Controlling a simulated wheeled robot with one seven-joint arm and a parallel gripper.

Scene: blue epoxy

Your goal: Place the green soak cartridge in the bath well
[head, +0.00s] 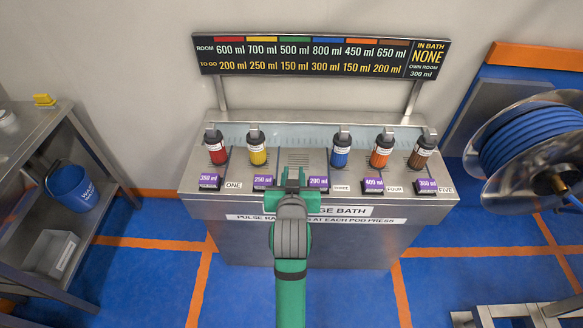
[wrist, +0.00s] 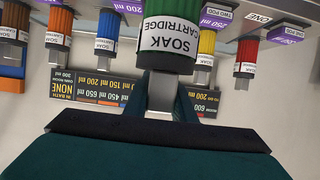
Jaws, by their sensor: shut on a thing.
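The green soak cartridge (wrist: 172,12) is at the top centre of the wrist view, its white label facing the camera. My gripper (wrist: 166,92) is shut on it from below in that view. In the head view my gripper (head: 291,178) is over the front edge of the soak bath (head: 232,197), between the yellow and blue cartridges; I cannot make out the green cartridge there. A bare slotted patch (head: 299,158) lies just beyond my gripper. I cannot tell whether the cartridge touches the bath, and my arm hides part of its front.
Red (head: 216,147), yellow (head: 257,147), blue (head: 341,150), orange (head: 381,150) and brown (head: 421,150) cartridges stand along the bath. Purple volume tags (head: 210,181) line its front. The sign (head: 320,56) behind reads "IN BATH NONE". A hose reel (head: 530,140) stands right, a steel shelf (head: 40,150) left.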

